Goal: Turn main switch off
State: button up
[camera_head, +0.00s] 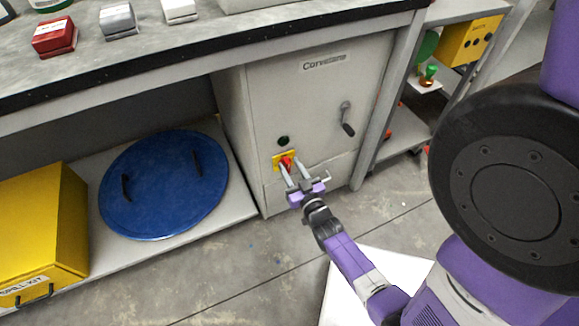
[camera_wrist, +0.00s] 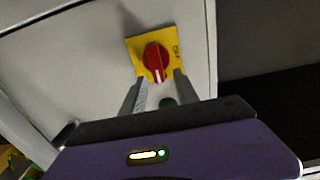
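The main switch is a red rotary knob (camera_wrist: 156,60) on a yellow plate (camera_wrist: 135,46), seen close in the wrist view. It also shows on the front of the grey cabinet in the head view (camera_head: 287,161). A white mark on the knob points toward my gripper, and lettering that seems to read "OFF" stands near the plate's right edge. My gripper (camera_wrist: 157,82) is open, with one finger on each side of the knob's near end. I cannot tell whether the fingers touch the knob. In the head view my gripper (camera_head: 292,170) reaches the plate from below.
The grey cabinet (camera_head: 318,95) has a dark lever handle (camera_head: 347,120) and a dark round button (camera_head: 283,140). A blue round lid (camera_head: 165,185) and a yellow spill kit box (camera_head: 40,225) stand on the low shelf at left. The concrete floor before the cabinet is clear.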

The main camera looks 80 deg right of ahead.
jog(key=shift+w+d, duration=0.25)
jog(key=shift+d, duration=0.1)
jog(key=shift+c, duration=0.5)
grip_shut()
